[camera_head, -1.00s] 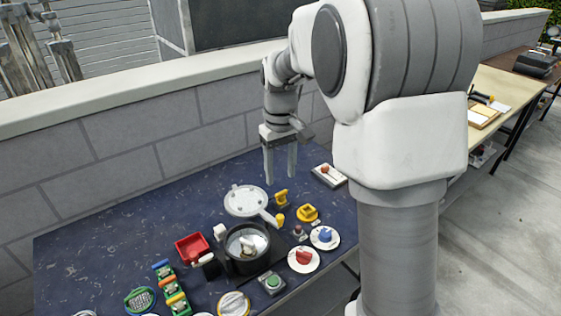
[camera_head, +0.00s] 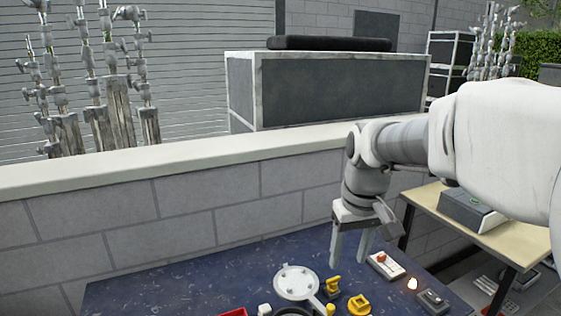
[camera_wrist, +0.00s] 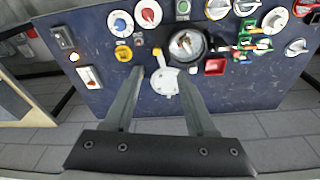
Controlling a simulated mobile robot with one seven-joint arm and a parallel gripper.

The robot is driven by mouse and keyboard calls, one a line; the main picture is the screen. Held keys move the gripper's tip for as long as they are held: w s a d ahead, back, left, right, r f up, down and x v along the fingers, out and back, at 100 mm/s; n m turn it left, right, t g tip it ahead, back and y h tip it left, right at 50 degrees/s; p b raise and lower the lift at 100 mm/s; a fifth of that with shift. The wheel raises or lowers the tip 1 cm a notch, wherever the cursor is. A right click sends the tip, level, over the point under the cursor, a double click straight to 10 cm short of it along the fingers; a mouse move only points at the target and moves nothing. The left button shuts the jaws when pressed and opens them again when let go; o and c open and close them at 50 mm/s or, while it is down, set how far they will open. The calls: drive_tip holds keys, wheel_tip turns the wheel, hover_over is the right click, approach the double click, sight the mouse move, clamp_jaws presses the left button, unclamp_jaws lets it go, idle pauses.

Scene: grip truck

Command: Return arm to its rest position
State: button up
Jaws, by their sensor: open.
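My gripper (camera_head: 350,250) is open and empty. It points down above the back part of the blue table (camera_head: 190,275) in the head view, and its two fingers are spread apart. In the wrist view my gripper (camera_wrist: 160,95) shows both fingers apart with nothing between them but the view of the table and a round white lid (camera_wrist: 165,82) below. The white lid (camera_head: 296,281) lies on the table to the left of the fingers in the head view. My arm comes in from the right of the head view.
A white board with a red knob (camera_head: 385,265) and a dark switch box (camera_head: 433,301) lie right of the gripper. Yellow pieces (camera_head: 358,304) lie nearer. A brick wall (camera_head: 160,220) runs behind the table.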

drive_tip(key=s+r+m+t, duration=0.1)
drive_tip(key=s+m+t, duration=0.1)
drive_tip(key=s, duration=1.4)
drive_tip(key=shift+s+t, duration=0.35)
drive_tip(key=shift+t, duration=0.55)
